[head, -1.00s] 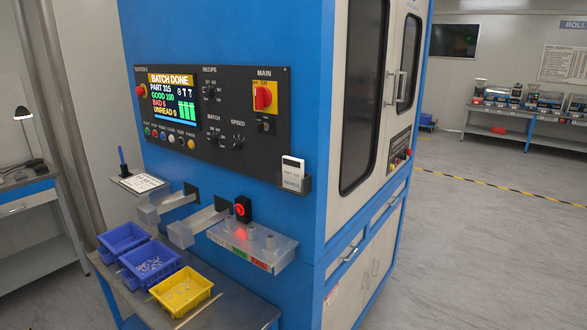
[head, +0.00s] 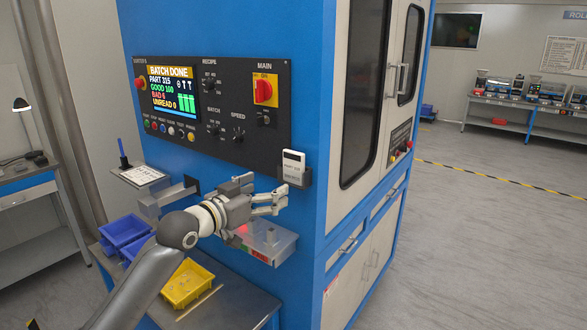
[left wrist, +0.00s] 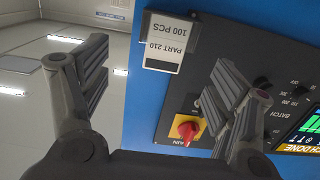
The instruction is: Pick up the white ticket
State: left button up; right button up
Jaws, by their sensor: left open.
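The white ticket (head: 293,165) stands upright in a dark holder (head: 308,178) at the lower right of the blue machine's control panel. In the left wrist view the ticket (left wrist: 168,45) appears upside down, with the print "PART 210" and "100 PCS". My left gripper (head: 284,198) is open and empty, just below and in front of the ticket, apart from it. In the left wrist view its fingers (left wrist: 160,72) are spread to either side, with the ticket between and beyond them. My right gripper is not in view.
The control panel (head: 205,140) with its screen and red main switch (head: 263,91) is left of the ticket. Below are a clear tray (head: 282,247), blue bins (head: 122,230) and a yellow bin (head: 188,284). Open floor lies to the right.

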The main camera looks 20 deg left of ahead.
aim_at(292, 156)
pick_arm(q)
jog(key=shift+t, duration=0.4)
jog(key=w+r+p, duration=0.1)
jog(key=w, duration=0.1)
jog(key=w+r+p, duration=0.1)
jog(key=w, duration=0.1)
jog(key=w+d+r+p, duration=0.1)
jog(key=w+r, duration=0.1)
jog(key=w, duration=0.1)
jog(key=shift+d, duration=0.1)
jog(key=p+x, duration=0.1)
jog(key=x, duration=0.2)
jog(key=shift+r, duration=0.1)
jog(key=shift+w+d+p, duration=0.25)
jog(key=shift+w+p, duration=0.1)
jog(key=shift+w, duration=0.2)
jog(key=c, duration=0.9)
